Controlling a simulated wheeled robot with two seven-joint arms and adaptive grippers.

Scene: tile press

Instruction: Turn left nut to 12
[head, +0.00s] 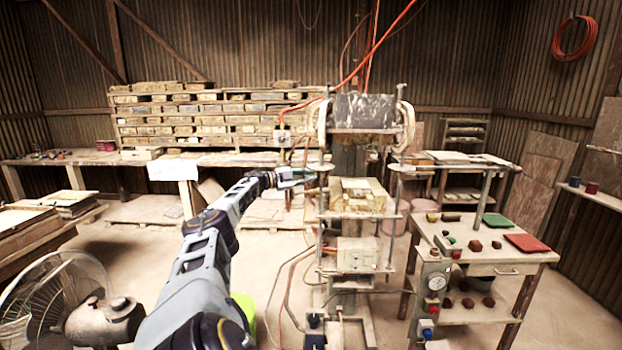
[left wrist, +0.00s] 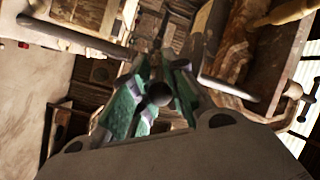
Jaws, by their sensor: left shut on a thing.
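The press (head: 365,110) stands in the middle of the head view, with an upright rod on each side. The left nut (head: 321,166) sits on the left rod, at the height of my left gripper. My left gripper (head: 303,176) reaches it from the left and is shut on it. In the left wrist view, the green-padded fingers (left wrist: 158,98) close around a dark round end, with grey bars running out to both sides. The fingers hide much of the nut, and I cannot read any number or mark on it. My right gripper is not in view.
Tiles sit on the press's middle plate (head: 325,213). A side table (head: 480,258) with a gauge and red and green pieces stands at the right. A fan (head: 50,300) stands at the front left. Hoses hang beside the press. A long bench (head: 85,157) runs along the back.

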